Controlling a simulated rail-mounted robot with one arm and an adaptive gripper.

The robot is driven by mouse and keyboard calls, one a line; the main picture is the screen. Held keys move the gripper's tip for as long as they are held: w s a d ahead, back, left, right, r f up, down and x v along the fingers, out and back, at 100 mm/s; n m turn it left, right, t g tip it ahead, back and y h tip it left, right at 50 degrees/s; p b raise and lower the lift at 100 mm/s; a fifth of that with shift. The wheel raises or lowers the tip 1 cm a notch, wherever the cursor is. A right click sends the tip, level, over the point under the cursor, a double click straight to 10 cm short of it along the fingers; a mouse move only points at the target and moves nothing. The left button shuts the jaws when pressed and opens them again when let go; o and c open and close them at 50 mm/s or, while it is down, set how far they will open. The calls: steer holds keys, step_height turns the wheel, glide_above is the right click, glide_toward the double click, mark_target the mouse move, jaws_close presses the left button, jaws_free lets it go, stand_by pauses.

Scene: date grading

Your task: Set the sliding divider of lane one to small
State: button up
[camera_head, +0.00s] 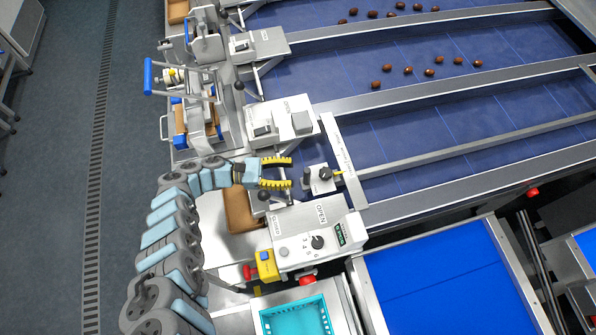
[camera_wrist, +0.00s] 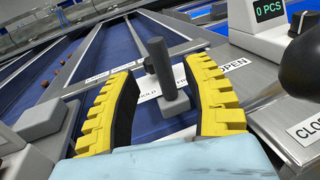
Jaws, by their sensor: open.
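Lane one appears to be the nearest blue lane (camera_head: 450,150), split lengthwise by a metal divider rail (camera_head: 470,148). A grey upright handle (camera_head: 306,177) stands on the block's left side. My gripper (camera_head: 290,172) is open just left of this handle, its yellow fingers apart. In the wrist view a grey handle (camera_wrist: 161,68) shows between the fingertips (camera_wrist: 165,85), with no clear contact.
A control box (camera_head: 318,240) with a dial and green display stands in front of my gripper. A black ball knob (camera_wrist: 303,62) is close on the right in the wrist view. A brown box (camera_head: 240,210) is below the arm. Dates (camera_head: 408,70) lie on farther lanes.

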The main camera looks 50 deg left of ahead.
steer(key=shift+v, duration=0.95)
steer(key=shift+a, duration=0.1)
